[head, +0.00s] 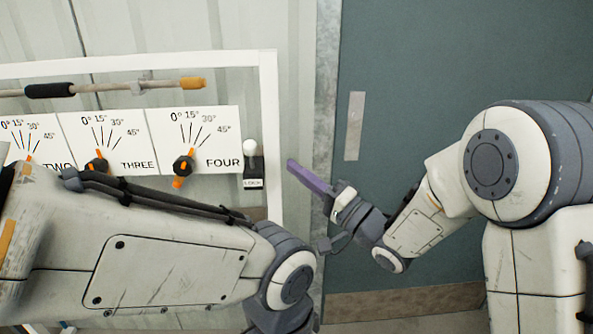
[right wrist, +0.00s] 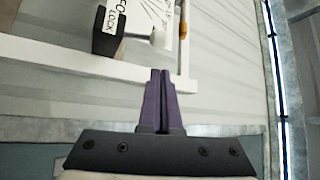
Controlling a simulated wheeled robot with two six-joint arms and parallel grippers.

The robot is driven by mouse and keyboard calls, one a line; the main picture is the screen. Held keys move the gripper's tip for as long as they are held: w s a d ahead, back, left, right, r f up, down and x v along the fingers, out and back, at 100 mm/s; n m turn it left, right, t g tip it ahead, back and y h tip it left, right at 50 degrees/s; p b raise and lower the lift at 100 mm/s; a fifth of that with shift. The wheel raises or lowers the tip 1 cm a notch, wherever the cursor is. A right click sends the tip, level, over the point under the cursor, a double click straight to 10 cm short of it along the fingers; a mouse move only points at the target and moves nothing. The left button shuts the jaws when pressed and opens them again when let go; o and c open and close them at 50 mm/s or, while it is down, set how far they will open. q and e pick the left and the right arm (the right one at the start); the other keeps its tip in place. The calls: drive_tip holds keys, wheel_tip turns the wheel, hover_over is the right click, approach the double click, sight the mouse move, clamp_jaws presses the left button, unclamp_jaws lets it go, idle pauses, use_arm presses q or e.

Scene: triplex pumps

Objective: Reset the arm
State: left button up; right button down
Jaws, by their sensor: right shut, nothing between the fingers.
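My right gripper (head: 292,164) has purple fingers and is shut and empty. In the head view it points up and left, just right of the white panel frame, apart from it.
The panel has dial cards labelled TWO, THREE (head: 135,165) and FOUR (head: 222,162) with black-and-orange knobs (head: 183,166). A white-knobbed LOCK lever (head: 251,165) is beside FOUR. A rod (head: 130,87) runs above. A grey-green door (head: 420,60) stands at right.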

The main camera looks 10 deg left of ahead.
drive_tip(key=s+d+f+n+g+h, duration=0.1)
drive_tip(key=s+d+f+n+h, duration=0.25)
drive_tip(key=f+h, duration=0.7)
drive_tip(key=s+d+f+n+g+h, duration=0.1)
drive_tip(key=s+d+f+g+h, duration=0.15)
drive_tip(key=s, duration=0.25)
drive_tip(key=s+d+f+n+g+h, duration=0.1)
drive_tip(key=s+d+g+h, duration=0.15)
drive_tip(key=s, duration=0.25)
drive_tip(key=s+d+f+n+g+h, duration=0.1)
drive_tip(key=s+d+n+g, duration=0.1)
drive_tip(key=s, duration=0.5)
drive_tip(key=s+d+f+n+g+h, duration=0.1)
drive_tip(key=s+d+n+g, duration=0.15)
drive_tip(key=s, duration=0.45)
wheel_tip(320, 180, up, 12)
drive_tip(key=s+d+p, duration=0.1)
drive_tip(key=p, duration=1.1)
drive_tip(key=shift+s+r, duration=0.15)
drive_tip(key=shift+s, duration=0.1)
